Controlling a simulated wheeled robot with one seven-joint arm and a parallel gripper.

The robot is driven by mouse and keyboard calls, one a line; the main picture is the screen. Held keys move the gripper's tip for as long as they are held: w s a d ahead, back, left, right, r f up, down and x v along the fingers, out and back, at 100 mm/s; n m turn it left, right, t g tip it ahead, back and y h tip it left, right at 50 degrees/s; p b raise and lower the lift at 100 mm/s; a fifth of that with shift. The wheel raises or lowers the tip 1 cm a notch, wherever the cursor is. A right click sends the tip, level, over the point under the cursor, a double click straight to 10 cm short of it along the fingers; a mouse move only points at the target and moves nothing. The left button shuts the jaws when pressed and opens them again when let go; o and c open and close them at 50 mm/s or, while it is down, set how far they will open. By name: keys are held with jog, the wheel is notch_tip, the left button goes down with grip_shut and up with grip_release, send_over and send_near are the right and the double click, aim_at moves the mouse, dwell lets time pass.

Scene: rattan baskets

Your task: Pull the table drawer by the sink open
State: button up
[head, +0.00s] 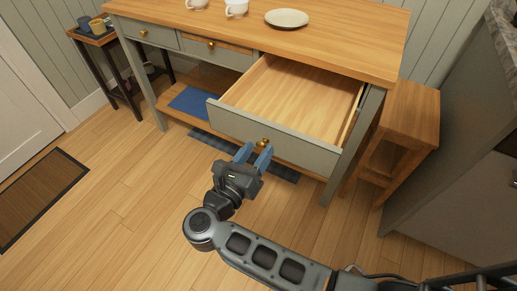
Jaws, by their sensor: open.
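The table (365,53) has a wooden top and a grey-green frame with brass knobs. Its right-hand drawer (240,124) stands pulled well out, and its pale wooden inside is empty. The drawer's brass knob (264,142) sits low on the front panel. My gripper (254,153) is at this knob, with its blue fingers apart on either side of or just in front of it. I cannot tell whether they touch it. No sink can be clearly made out.
Cups (236,8) and a plate (287,18) stand on the tabletop. A wooden stool (410,110) is close on the right. The floor (120,215) at left is clear up to a doormat (38,195).

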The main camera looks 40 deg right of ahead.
jog(key=v, duration=0.6)
jog(key=shift+b, duration=0.45)
jog(key=shift+a, duration=0.15)
jog(key=s+d+r+n+t+y+p, duration=0.1)
jog(key=s+d+r+n+t+y, duration=0.15)
jog(key=s+r+n+t, duration=0.6)
jog(key=s+d+r+n+t+y+p, duration=0.1)
jog(key=s+d+n+t+y, duration=0.3)
jog(key=n, duration=0.9)
jog(key=s+a+r+n+g+y+p, duration=0.1)
jog(key=s+a+r+n+g+y, duration=0.1)
jog(key=s+n+y, duration=0.3)
jog(key=s+a+r+n+g+y, duration=0.2)
jog(key=s+n+y, duration=0.3)
jog(key=s+n, duration=0.6)
jog(key=a+n, duration=0.1)
jog(key=n, duration=0.8)
jog(key=shift+s+a+r+p, duration=0.15)
jog(key=shift+s+a+p, duration=0.05)
jog(key=shift+a+p, duration=0.15)
